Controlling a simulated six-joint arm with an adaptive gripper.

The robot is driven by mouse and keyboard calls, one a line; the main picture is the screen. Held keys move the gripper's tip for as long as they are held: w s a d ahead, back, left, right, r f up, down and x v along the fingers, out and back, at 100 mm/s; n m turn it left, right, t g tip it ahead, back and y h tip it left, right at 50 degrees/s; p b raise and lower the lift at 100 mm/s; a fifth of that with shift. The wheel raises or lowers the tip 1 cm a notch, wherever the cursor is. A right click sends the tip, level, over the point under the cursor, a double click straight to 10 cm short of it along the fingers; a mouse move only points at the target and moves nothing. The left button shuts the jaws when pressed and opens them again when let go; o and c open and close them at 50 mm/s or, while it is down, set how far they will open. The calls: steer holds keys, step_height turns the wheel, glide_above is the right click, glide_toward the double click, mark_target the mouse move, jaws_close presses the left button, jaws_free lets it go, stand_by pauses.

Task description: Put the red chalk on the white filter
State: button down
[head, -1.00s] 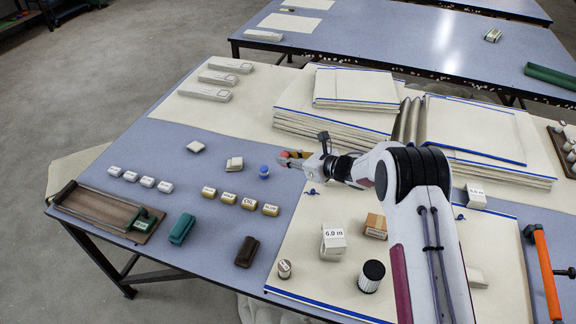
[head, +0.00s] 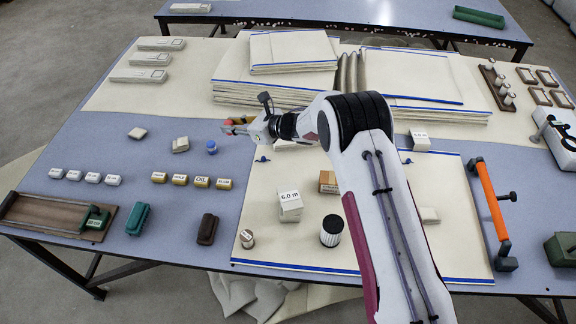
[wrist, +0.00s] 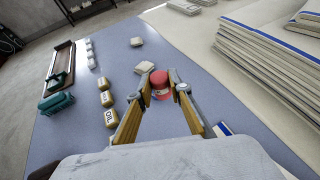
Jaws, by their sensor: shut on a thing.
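The red chalk (wrist: 160,86) is a short red cylinder between my fingertips in the wrist view. My gripper (wrist: 161,88) is shut on it. In the head view my gripper (head: 234,126) is just right of and behind the small blue piece, and little of the chalk shows there. The white filter (head: 331,232) is a pleated white cylinder with a black top. It stands upright on the cream sheet at the front, well apart from my gripper, and its top looks bare.
A white 6.0 m box (head: 290,205) and a tan block (head: 328,182) stand behind the filter. A small roll (head: 247,238) is at its left. The blue piece (head: 211,147) is beside my gripper. Stacked cloths (head: 290,55) lie behind. Labelled yellow blocks (head: 191,181) stand left.

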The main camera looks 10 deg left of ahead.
steer(key=shift+d, duration=0.1)
steer(key=w+d+r+m+t+h, duration=0.1)
steer(key=w+d+r, duration=0.2)
steer(key=d, duration=0.4)
steer(key=w+d+r+m+t, duration=0.1)
steer(key=w+d+r, duration=0.15)
steer(key=d, duration=0.45)
steer(key=s+d+r, duration=0.2)
steer(key=s+d, duration=0.1)
steer(key=d, duration=1.1)
steer(key=s+d+r+n+g+y, duration=0.1)
steer(key=s+d, duration=0.3)
steer(key=s, duration=0.3)
steer(key=s+d+n+g, duration=0.1)
steer(key=s+d, duration=0.3)
steer(key=s, duration=0.3)
steer(key=s+a+n+g, duration=0.1)
steer(key=s+n+g, duration=0.1)
steer(key=s, duration=0.6)
steer(key=s+a+r+n+g, duration=0.1)
steer(key=s+a+n+g, duration=0.1)
steer(key=s, duration=0.6)
steer(key=shift+g+y, duration=0.4)
steer(key=shift+g, duration=0.1)
